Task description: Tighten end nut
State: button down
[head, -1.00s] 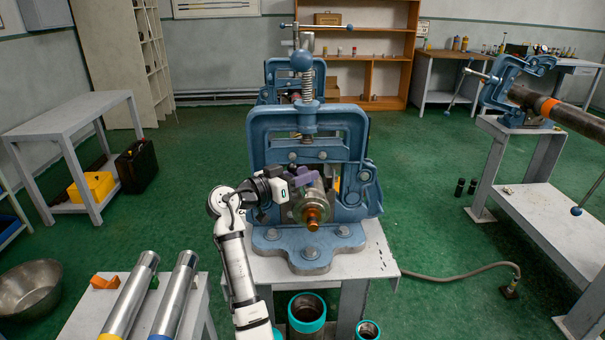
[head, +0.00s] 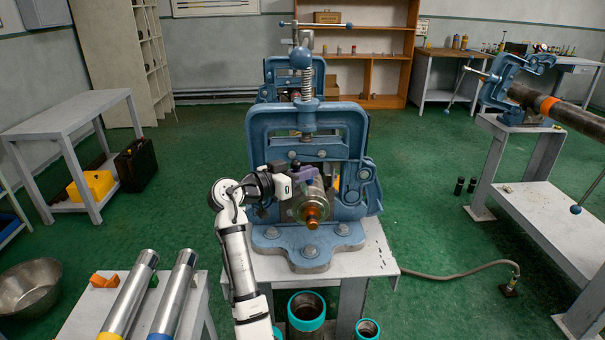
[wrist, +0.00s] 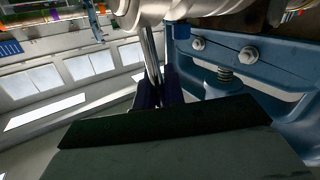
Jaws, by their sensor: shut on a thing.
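A metal cylindrical fitting (head: 307,207) with a copper-coloured tip (head: 312,216) sits in the jaws of the blue vise (head: 260,125). The end nut cannot be told clearly from the rest of this fitting. My gripper (head: 303,174), with purple fingers, is at the upper left of the fitting, close against it. In the wrist view, my gripper's dark fingers (wrist: 158,92) are shut on a thin silver bar (wrist: 151,58). The bar runs up to a rounded pale metal body (wrist: 190,8), which the top edge cuts off. The fingertips are partly hidden.
The vise stands on a grey table (head: 372,258). Two silver pipes (head: 130,296) lie on a bench at lower left. Teal-rimmed pipes (head: 306,312) stand below the vise table. A second vise (head: 500,90) holds a long pipe at right.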

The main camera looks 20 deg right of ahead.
jog(key=shift+s+d+r+m+y, duration=0.1)
jog(key=shift+s+d+m+y, duration=0.15)
jog(key=shift+d+m+y, duration=0.5)
jog(key=d+y, duration=0.2)
jog(key=shift+s+d+f+m+g+y+p, duration=0.2)
jog(key=shift+d+m+g+y+p, duration=0.05)
jog(key=shift+d+g+p, duration=0.15)
jog(key=d+y, duration=0.1)
jog(key=d+f+m+y+p, duration=0.1)
jog(key=d+f+y, duration=0.1)
jog(key=y, duration=0.1)
jog(key=shift+s+d+f+m+p, duration=0.15)
jog(key=shift+s+d+m+p, duration=0.15)
jog(key=shift+s+m+p, duration=0.1)
jog(key=shift+s+d+f, duration=0.1)
jog(key=shift+d+f, duration=0.05)
jog(key=shift+f, duration=0.05)
jog(key=c, duration=1.5)
grip_release()
jog(key=shift+d, duration=0.15)
jog(key=shift+r, duration=0.1)
